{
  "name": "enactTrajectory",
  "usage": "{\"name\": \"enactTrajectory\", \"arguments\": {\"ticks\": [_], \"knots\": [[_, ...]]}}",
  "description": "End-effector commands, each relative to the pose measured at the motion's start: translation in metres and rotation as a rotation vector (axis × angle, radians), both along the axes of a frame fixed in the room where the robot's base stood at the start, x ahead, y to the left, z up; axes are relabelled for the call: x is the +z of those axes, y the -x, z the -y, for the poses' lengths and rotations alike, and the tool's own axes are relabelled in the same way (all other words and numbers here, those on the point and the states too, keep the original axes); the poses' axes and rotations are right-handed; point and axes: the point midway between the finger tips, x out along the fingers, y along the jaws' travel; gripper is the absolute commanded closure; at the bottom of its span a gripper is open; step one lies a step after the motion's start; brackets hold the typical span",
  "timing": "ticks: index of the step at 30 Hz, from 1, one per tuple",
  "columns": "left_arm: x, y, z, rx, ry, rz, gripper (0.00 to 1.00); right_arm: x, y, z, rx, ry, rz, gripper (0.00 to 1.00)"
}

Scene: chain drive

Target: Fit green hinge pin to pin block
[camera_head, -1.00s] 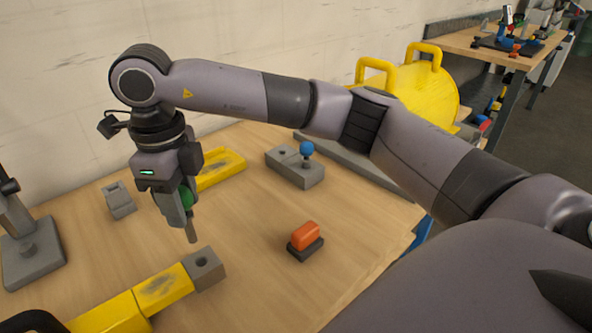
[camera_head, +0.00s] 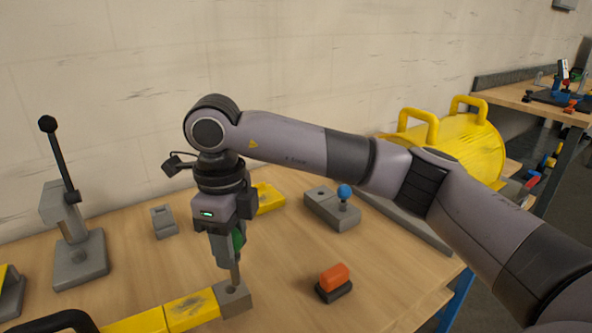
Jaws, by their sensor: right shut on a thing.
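My right gripper (camera_head: 228,256) is shut on the green hinge pin and points down. The pin's green head (camera_head: 238,239) shows between the jaws, partly hidden, and its grey shank (camera_head: 235,273) hangs below, nearly upright. The shank's lower end meets the top of a grey block (camera_head: 235,300) at the end of a yellow bar (camera_head: 190,311). This block had a round hole in its top in the earlier frame and looks like the pin block. I cannot tell how deep the tip is in the hole. My left gripper is not in view.
A grey block (camera_head: 322,212) with a blue-knobbed pin (camera_head: 344,192) stands at the back right. An orange-topped piece (camera_head: 334,280) lies right of the gripper. A lever stand (camera_head: 80,258) and a small grey block (camera_head: 164,222) are on the left.

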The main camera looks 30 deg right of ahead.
Motion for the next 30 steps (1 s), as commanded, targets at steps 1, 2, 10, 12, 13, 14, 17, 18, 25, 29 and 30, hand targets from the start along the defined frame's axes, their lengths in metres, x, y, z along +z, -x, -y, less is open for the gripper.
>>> {"name": "enactTrajectory", "arguments": {"ticks": [1, 2, 10, 12, 13, 14, 17, 18, 25, 29, 30], "knots": [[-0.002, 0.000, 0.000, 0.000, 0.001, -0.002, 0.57, -0.003, 0.001, 0.002, 0.039, 0.001, 0.001, 0.94], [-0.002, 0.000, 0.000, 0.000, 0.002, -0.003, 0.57, -0.004, 0.001, 0.003, 0.070, 0.001, 0.001, 0.94], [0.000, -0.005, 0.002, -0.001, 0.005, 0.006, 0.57, -0.023, 0.006, 0.018, 0.492, 0.001, 0.003, 0.94], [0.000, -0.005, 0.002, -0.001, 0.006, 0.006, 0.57, -0.027, 0.008, 0.022, 0.612, 0.003, 0.005, 0.94], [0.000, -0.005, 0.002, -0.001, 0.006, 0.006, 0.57, -0.029, 0.009, 0.024, 0.662, 0.003, 0.005, 0.94], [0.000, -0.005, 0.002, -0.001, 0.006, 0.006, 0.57, -0.032, 0.010, 0.026, 0.713, 0.004, 0.004, 0.94], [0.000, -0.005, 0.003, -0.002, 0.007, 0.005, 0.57, -0.039, 0.013, 0.031, 0.883, 0.005, 0.005, 0.94], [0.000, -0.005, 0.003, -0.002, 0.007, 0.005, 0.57, -0.041, 0.014, 0.033, 0.951, 0.006, 0.005, 0.94], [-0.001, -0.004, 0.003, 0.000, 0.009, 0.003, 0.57, -0.057, 0.022, 0.046, 1.343, 0.008, 0.004, 0.94], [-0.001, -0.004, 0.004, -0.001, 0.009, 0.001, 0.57, -0.065, 0.028, 0.053, 1.566, 0.008, 0.003, 0.94], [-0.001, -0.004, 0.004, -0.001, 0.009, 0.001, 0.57, -0.068, 0.029, 0.055, 1.635, 0.008, 0.002, 0.94]]}}
